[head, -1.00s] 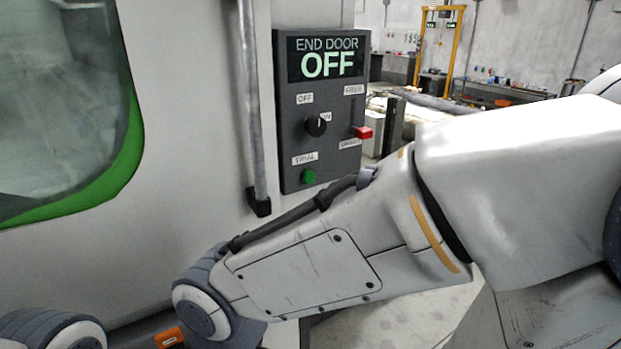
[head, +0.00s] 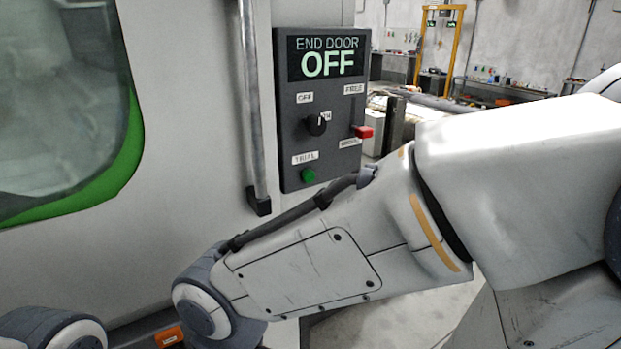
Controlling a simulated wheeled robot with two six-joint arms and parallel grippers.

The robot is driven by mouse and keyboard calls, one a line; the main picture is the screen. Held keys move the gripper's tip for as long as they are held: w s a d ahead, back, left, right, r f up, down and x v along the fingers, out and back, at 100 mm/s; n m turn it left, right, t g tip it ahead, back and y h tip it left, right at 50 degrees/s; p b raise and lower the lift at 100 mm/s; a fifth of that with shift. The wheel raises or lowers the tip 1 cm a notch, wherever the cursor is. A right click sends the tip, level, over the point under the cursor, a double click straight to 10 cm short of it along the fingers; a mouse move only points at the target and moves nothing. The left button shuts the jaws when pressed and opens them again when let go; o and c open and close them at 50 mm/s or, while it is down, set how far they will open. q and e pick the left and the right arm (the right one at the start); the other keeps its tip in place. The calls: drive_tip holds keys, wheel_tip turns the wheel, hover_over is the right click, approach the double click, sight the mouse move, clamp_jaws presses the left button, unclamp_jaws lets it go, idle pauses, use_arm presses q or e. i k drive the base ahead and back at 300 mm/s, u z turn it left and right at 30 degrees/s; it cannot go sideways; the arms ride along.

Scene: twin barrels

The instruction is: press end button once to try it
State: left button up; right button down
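The end door control box (head: 322,110) is a dark grey panel on the wall. Its display (head: 326,58) reads "END DOOR OFF". A green button (head: 308,175) sits at the bottom under a label reading "TRIAL". A black knob (head: 315,124) is in the middle, with an "OFF" label above it and a partly hidden label beside it. A red lever (head: 363,132) sticks out at the right edge between two small labels. My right arm crosses the view below and right of the box, apart from the button in the picture. Neither gripper is in view.
A vertical metal handle bar (head: 252,100) runs just left of the box. A window with a green frame (head: 127,150) is at the far left. A yellow frame (head: 456,45) and workbenches (head: 497,92) stand in the background at right.

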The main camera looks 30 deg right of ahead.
sight(308, 176)
drive_tip(key=u, duration=2.5)
drive_tip(key=k, duration=0.45)
drive_tip(key=z, duration=3.1)
